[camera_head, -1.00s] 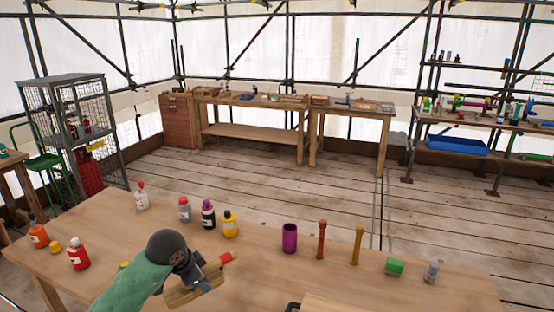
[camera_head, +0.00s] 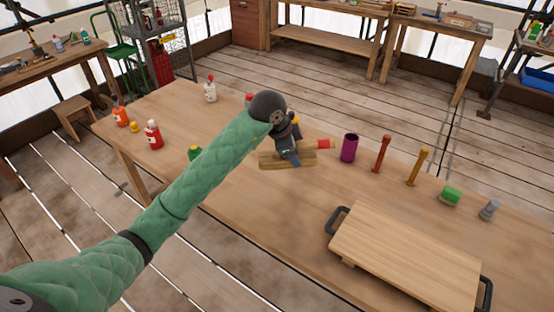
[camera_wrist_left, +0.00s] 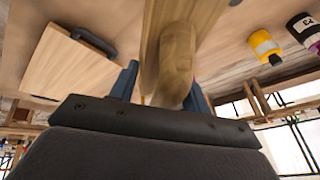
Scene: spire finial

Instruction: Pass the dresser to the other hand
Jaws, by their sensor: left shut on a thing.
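In the left wrist view, the dresser (camera_wrist_left: 176,55) rises between the two blue-grey fingers of the left gripper (camera_wrist_left: 163,88). The gripper hides part of the dresser. My right gripper is in neither view.
The wooden table (camera_head: 240,215) carries a board (camera_head: 405,258) with black handles at front right. A purple cup (camera_head: 349,148), red-brown tool (camera_head: 382,153), yellow tool (camera_head: 418,166), green block (camera_head: 450,196) and grey item (camera_head: 489,210) line the far edge. Several bottles stand at left.

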